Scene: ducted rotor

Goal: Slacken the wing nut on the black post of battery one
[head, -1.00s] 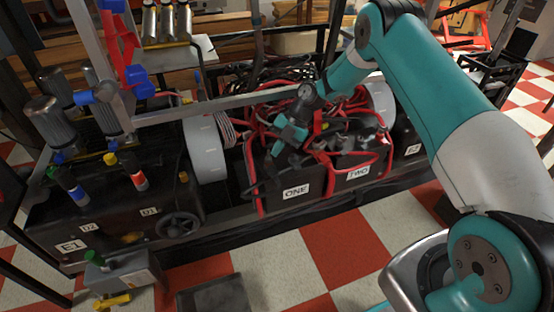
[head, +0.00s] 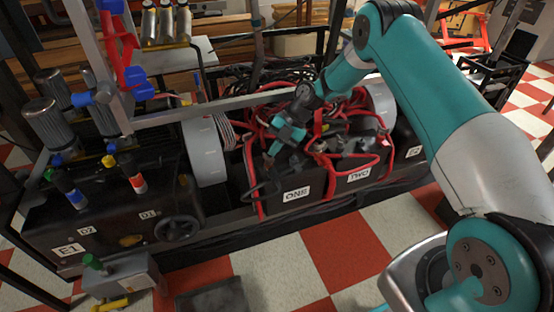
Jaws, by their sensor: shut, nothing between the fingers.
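Battery one (head: 297,195) is a black box with a white ONE label, in the middle of the head view. My gripper (head: 272,151) is shut and empty. It points down over the top of battery one, among red and black cables (head: 318,150). The wing nut and the black post are too small and too hidden by the gripper and cables to make out. I cannot tell whether the fingertips touch anything.
Battery two (head: 359,176) stands right of battery one, with red cables across it. A metal rail (head: 230,104) runs behind battery one, and a grey round duct (head: 206,150) stands to its left. The checkered floor in front is mostly clear.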

